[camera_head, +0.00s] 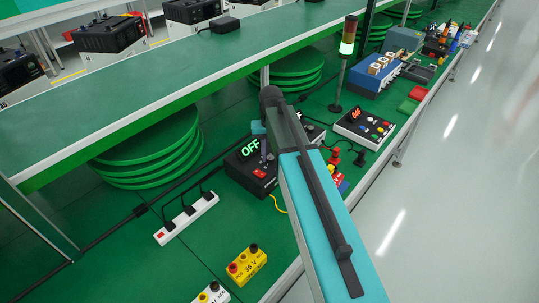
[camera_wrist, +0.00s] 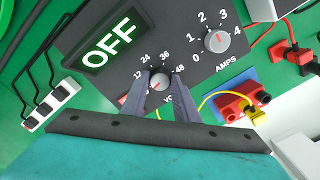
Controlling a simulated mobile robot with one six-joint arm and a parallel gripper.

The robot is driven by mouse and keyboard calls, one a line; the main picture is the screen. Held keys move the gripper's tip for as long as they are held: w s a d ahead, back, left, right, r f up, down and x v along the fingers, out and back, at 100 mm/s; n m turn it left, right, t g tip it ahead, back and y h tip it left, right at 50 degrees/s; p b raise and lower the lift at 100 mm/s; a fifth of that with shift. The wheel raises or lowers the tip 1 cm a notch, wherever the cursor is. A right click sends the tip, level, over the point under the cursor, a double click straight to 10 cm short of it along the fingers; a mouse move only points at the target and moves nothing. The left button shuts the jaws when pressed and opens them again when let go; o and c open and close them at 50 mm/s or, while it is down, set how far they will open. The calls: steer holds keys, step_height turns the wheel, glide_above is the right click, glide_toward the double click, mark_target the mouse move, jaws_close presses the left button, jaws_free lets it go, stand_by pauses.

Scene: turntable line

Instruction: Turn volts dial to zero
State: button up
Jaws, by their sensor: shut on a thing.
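The volts dial (camera_wrist: 160,80) is a small round grey knob on a dark power supply panel, in the middle of the wrist view. My gripper (camera_wrist: 160,88) has one finger on each side of it and is shut on it. The marks 12, 24, 36 and 48 show around the dial; its zero mark is hidden. The power supply's display (camera_wrist: 110,42) reads OFF.
The amps dial (camera_wrist: 215,41) sits right of the volts dial. Red sockets (camera_wrist: 236,104) with a yellow lead are at lower right. A white power strip (camera_head: 187,219) lies left of the supply, and a yellow block (camera_head: 246,266) in front. A signal tower (camera_head: 346,50) stands behind.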

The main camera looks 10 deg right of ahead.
mark_target(271, 158)
steer(key=shift+s+f, duration=0.1)
steer(key=shift+s, duration=0.15)
steer(key=o, duration=1.1)
steer(key=shift+c, duration=0.2)
steer(key=shift+w, duration=0.1)
steer(key=shift+r, duration=0.25)
steer(key=shift+w+r, duration=0.1)
steer(key=shift+r, duration=0.6)
step_height(271, 158, up, 12)
steer(key=b, duration=0.3)
